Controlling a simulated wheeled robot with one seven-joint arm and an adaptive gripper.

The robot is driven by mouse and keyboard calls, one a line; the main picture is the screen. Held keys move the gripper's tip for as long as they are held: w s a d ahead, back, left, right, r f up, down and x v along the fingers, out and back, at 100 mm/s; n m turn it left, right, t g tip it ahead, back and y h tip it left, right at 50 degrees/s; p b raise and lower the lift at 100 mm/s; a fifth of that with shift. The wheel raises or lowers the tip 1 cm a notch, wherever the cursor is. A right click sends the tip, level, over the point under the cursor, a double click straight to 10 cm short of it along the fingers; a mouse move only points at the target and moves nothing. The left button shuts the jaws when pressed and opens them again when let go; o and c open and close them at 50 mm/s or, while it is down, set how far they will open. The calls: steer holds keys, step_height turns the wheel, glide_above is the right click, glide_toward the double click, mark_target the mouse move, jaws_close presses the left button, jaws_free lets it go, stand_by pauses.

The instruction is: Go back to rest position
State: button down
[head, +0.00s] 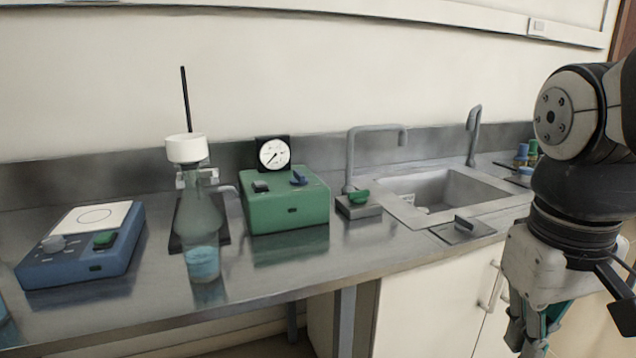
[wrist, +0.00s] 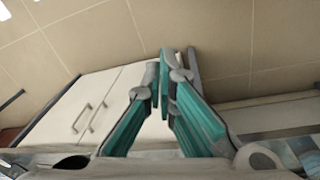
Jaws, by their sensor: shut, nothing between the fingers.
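My gripper (head: 532,335) hangs pointing down at the right edge of the head view, in front of the white cabinet and below the bench top. In the wrist view my gripper (wrist: 164,80) has its teal-padded fingers together at the tips, with nothing between them. In the head view its fingertips are partly cut off by the lower edge of the picture. It is apart from the bench and touches nothing that I can see.
A sink (head: 445,190) lies right. White cabinet doors (head: 425,310) are below; tiled floor (wrist: 225,30) is clear.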

steer(key=s+a+f+m+y, duration=0.1)
steer(key=s+f, duration=0.1)
steer(key=s, duration=0.4)
steer(key=s+a+f, duration=0.2)
steer(key=s, duration=0.3)
step_height(320, 180, up, 20)
steer(key=t+p, duration=0.3)
steer(key=p, duration=1.5)
steer(key=shift+r+p, duration=0.15)
steer(key=shift+p, duration=0.25)
